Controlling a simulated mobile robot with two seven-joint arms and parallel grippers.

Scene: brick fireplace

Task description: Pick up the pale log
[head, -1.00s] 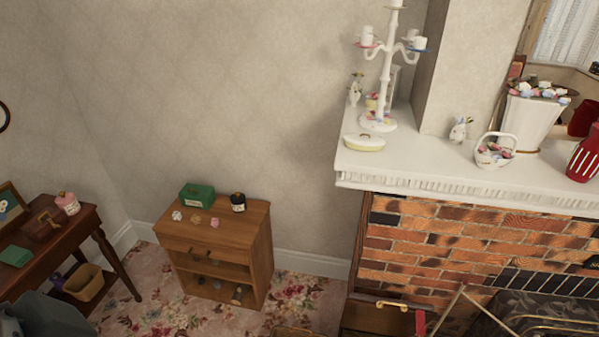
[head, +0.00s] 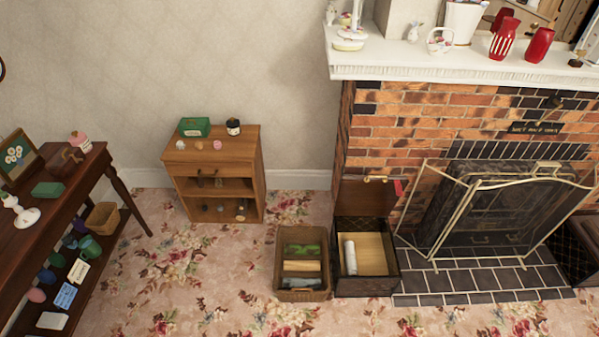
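A wicker basket (head: 279,262) stands on the carpet near the hearth. Across its inside lies a pale tan log-like piece (head: 302,266), between a green item (head: 302,249) behind it and a greyish piece (head: 301,282) in front. A whitish upright cylinder (head: 350,257) is inside the open dark box (head: 365,287) beside the basket, against a light wooden surface. From this distance I cannot tell for sure which of these pale pieces is the log. Neither of my grippers is in view.
A brick fireplace with a metal fire screen (head: 501,215) and dark tiled hearth (head: 470,282) is on the right. A small wooden cabinet (head: 214,170) stands against the wall. A dark table (head: 68,196) is at left. Open floral carpet (head: 190,275) lies between.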

